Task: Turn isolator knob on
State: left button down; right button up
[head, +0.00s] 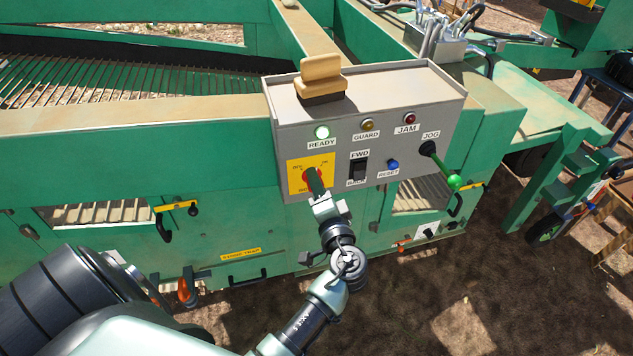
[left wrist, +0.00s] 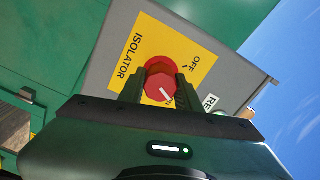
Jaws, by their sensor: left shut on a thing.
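The red isolator knob (head: 307,175) sits on a yellow plate (head: 294,167) at the left of the grey control box. My left gripper (head: 317,182) reaches up to it from below and is shut on the knob. In the left wrist view the red knob (left wrist: 160,82) lies between the two fingers of the left gripper (left wrist: 158,91). A white mark on the knob points toward the lower right in that view. My right gripper is not in view.
Open ground lies at the lower right.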

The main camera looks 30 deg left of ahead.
pick_arm(q)
jog(key=shift+r+m+p, duration=0.1)
jog(key=shift+m+p, duration=0.4)
jog(key=shift+m, duration=1.2)
jog(key=shift+a, duration=0.1)
jog(key=c, duration=1)
grip_release()
